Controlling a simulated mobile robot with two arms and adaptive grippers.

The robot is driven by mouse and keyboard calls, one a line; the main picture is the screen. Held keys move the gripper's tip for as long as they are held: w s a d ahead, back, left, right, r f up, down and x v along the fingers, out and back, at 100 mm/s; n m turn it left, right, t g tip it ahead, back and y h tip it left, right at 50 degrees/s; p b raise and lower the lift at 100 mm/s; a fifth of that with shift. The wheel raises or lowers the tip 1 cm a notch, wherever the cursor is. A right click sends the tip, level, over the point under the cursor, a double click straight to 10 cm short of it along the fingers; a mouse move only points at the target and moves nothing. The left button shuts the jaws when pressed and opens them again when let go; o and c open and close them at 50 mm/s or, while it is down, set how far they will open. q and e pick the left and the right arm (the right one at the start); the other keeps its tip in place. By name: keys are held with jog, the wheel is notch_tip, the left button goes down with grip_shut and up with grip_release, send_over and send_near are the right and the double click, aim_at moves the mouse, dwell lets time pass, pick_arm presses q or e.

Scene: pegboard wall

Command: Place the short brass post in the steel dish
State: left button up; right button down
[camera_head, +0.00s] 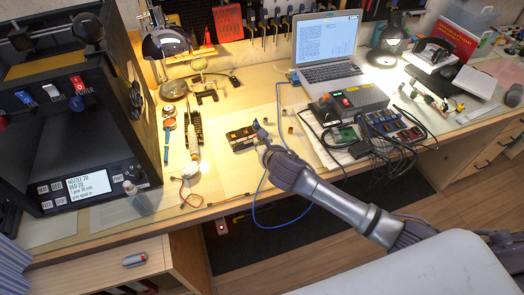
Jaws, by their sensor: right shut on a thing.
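My right arm reaches in from the right, and its gripper (262,134) is low over the pale mat, at the right end of a black block (241,138). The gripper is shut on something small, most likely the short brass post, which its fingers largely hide. Two small brown stubs stand nearby, one just behind the gripper (265,121) and one to its right (290,130). My left gripper is out of view.
A dark machine with a display (88,184) fills the left. An open laptop (327,48) stands at the back. A power box (352,101) and tangled cables crowd the right. A blue cable (278,112) runs past the gripper. The mat's front is mostly clear.

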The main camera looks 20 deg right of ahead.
jog(key=shift+f, duration=1.9)
jog(key=shift+f, duration=0.2)
jog(key=c, duration=1.2)
grip_release()
jog(key=shift+o, duration=0.2)
jog(key=shift+r, duration=0.15)
